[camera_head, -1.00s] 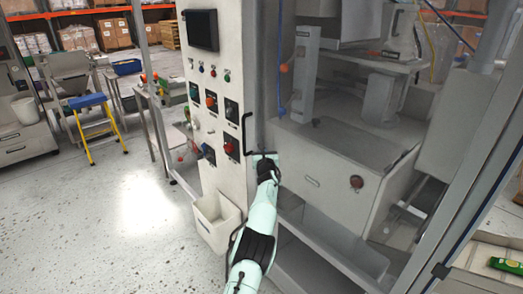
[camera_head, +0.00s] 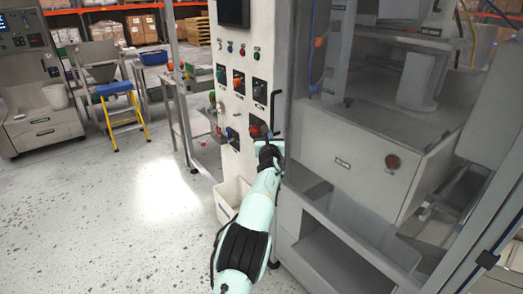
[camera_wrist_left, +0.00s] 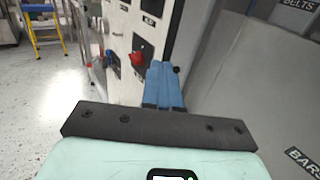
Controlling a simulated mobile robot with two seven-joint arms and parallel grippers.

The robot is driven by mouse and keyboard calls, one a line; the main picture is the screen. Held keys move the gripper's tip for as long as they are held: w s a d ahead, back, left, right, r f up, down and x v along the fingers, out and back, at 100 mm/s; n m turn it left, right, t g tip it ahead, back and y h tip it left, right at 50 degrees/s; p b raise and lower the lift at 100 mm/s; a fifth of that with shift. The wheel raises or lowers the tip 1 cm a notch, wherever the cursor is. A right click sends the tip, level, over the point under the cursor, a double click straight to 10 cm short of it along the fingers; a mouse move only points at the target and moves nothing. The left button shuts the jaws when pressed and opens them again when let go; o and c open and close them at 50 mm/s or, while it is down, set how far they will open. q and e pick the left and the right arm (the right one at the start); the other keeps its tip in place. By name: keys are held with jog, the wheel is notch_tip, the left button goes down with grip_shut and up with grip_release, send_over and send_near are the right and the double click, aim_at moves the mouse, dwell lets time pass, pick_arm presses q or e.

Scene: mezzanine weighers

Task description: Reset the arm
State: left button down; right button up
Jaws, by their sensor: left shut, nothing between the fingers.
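My left arm reaches up from the bottom middle of the head view, with its dark left gripper (camera_head: 268,154) in front of the grey control cabinet (camera_head: 232,165). The gripper is just below a dark vertical door handle (camera_head: 273,112) and a red knob (camera_head: 254,131); whether it touches either cannot be told. In the left wrist view the blue fingers of this gripper (camera_wrist_left: 164,86) are together with nothing between them. A red knob (camera_wrist_left: 137,58) shows to their left. My right gripper is in neither view.
A glazed machine enclosure (camera_head: 375,140) fills the right side. A white bin (camera_head: 232,193) stands at the cabinet's foot, partly behind my arm. A blue-topped yellow step stool (camera_head: 118,105) stands at the left. The floor (camera_head: 110,220) at left is open.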

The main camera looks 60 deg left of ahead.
pick_arm(q)
jog(key=shift+s+d+b, duration=0.1)
jog(key=shift+s+b, duration=0.75)
jog(key=shift+s, duration=0.7)
